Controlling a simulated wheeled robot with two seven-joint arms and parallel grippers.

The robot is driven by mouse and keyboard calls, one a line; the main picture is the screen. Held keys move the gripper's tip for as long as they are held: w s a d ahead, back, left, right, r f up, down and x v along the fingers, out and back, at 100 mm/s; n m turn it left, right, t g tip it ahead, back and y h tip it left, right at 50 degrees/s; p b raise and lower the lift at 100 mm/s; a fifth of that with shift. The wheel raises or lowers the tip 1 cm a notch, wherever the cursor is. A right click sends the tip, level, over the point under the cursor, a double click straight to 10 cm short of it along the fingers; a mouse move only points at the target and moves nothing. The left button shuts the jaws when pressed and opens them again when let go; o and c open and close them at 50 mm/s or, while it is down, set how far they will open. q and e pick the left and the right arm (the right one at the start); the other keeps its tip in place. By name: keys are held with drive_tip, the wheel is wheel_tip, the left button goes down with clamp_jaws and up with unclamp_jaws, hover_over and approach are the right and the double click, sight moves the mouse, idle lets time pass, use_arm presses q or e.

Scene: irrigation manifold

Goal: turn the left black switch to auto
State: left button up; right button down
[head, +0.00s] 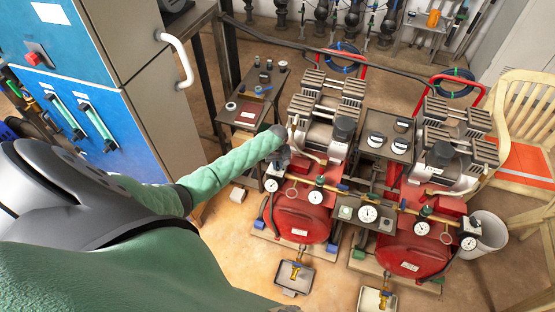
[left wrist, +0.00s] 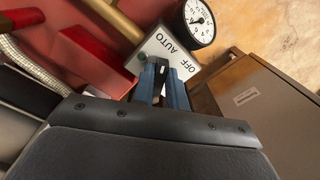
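The left switch box (left wrist: 163,55) shows in the left wrist view as a light grey face with AUTO and OFF printed on it, tilted in the picture. My left gripper (left wrist: 162,80) has its two blue fingers at this face, one on each side of a small dark piece that looks like the black switch. The fingers cover most of the switch, so I cannot tell its setting or whether they press on it. In the head view my left gripper (head: 281,160) is at the left compressor (head: 303,213), above its red tank. My right gripper is not in view.
A round gauge (left wrist: 199,22) sits beside the switch box. In the head view a second red compressor (head: 414,245) stands to the right, with a small panel (head: 385,136) between the two. A blue cabinet (head: 85,60) is at the left and a wooden chair (head: 520,110) at the right.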

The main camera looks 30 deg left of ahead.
sight(278, 166)
use_arm(q)
drive_tip(key=o, duration=0.4)
drive_tip(key=shift+c, duration=0.2)
